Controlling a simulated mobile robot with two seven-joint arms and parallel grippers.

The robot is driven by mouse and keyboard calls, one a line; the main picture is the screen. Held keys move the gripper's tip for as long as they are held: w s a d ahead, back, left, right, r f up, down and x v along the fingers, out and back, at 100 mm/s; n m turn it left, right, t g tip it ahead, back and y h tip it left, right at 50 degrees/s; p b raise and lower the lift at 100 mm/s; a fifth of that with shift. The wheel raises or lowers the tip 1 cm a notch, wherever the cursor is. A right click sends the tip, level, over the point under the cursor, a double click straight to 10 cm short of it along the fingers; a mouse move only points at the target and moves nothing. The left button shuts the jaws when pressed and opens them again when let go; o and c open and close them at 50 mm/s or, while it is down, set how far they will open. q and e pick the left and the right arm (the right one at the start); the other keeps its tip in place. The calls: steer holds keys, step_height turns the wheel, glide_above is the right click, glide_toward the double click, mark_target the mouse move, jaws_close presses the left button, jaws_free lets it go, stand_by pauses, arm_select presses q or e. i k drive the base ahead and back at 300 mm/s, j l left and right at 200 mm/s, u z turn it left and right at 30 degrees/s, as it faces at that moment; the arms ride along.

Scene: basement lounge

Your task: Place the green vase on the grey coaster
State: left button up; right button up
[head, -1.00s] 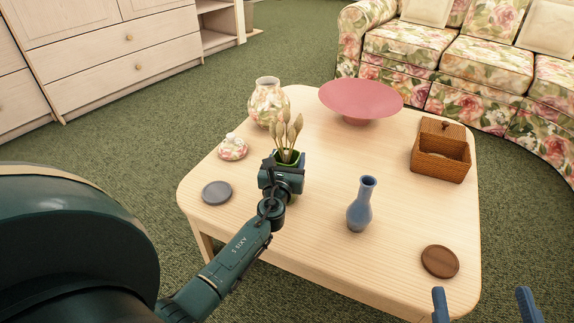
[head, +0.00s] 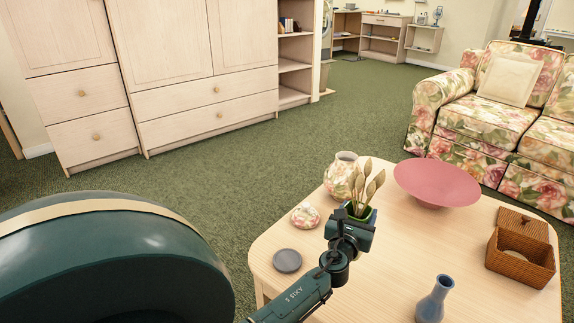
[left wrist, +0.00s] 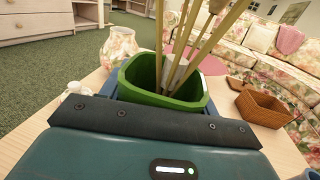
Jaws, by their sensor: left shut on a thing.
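The green vase (head: 371,213), holding several dry seed-head stems, is in my left gripper (head: 358,219). The gripper is shut on it and hides most of its body in the head view. In the left wrist view the green rim (left wrist: 140,92) and the stems stand just beyond the gripper. The grey coaster (head: 287,260) lies bare near the table's left edge, left of the vase and gripper. I cannot tell whether the vase's base touches the table. My right gripper is out of view.
On the table (head: 385,270) are a floral jar (head: 340,180), a small floral lidded pot (head: 305,216), a pink bowl (head: 437,183), a wicker box (head: 520,258) and a blue vase (head: 434,302). The surface around the coaster is clear. A sofa (head: 470,115) stands behind.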

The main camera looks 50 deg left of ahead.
mark_target(288, 259)
steer(key=k+j+z, duration=0.15)
steer(key=j, duration=0.35)
steer(key=k+j+z, duration=0.2)
steer(key=j, duration=0.3)
steer(key=k+j+z, duration=0.15)
steer(key=k+j, duration=0.25)
